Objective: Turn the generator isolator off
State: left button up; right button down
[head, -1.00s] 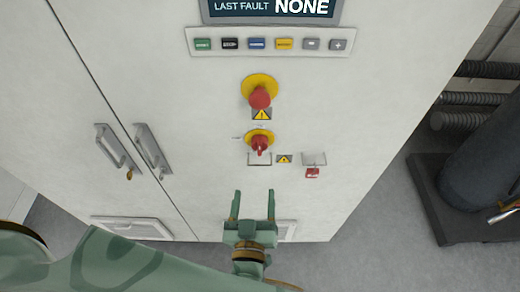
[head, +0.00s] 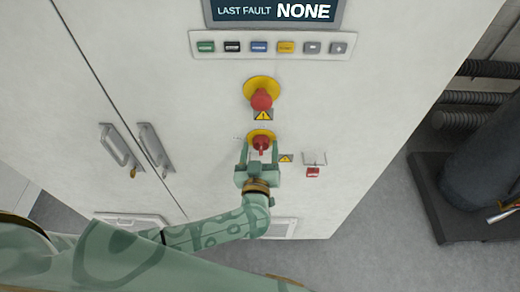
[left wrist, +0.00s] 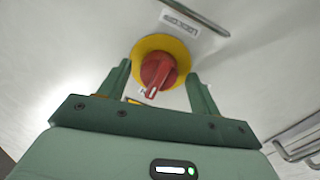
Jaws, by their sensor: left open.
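The generator isolator (head: 261,142) is a red rotary handle on a yellow round plate, low on the white cabinet front, below a red mushroom button. In the left wrist view the red handle (left wrist: 157,74) shows a white line along its grip, pointing down and slightly left. My left gripper (head: 260,152) is open, with one finger on each side of the red handle. In the left wrist view its fingers (left wrist: 158,84) flank the handle, with gaps visible on both sides; I cannot tell how deep they reach. My right gripper is not in view.
A red mushroom button (head: 261,99) on yellow sits just above. A small red padlock-like tag (head: 313,172) hangs to the right. A button row (head: 273,46) and display (head: 274,12) are higher up. Door handles (head: 155,147) stick out at left. A dark cylinder (head: 485,160) stands at right.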

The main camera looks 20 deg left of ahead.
pick_arm(q)
jog(key=c, duration=1)
jog(key=shift+d+n, duration=0.1)
jog(key=shift+n, duration=0.2)
jog(key=n, duration=0.3)
jog(key=shift+f+n+b, duration=0.1)
jog(key=shift+n+b, duration=0.3)
jog(key=n+b, duration=0.1)
jog(key=n, duration=0.3)
jog(key=shift+n+t, duration=0.3)
jog(key=n+b, duration=0.1)
jog(key=n, duration=0.3)
jog(key=shift+f+n+y+b, duration=0.1)
jog(key=shift+n+y+b, duration=0.6)
jog(key=shift+n+b, duration=0.55)
jog(key=shift+n, duration=1.65)
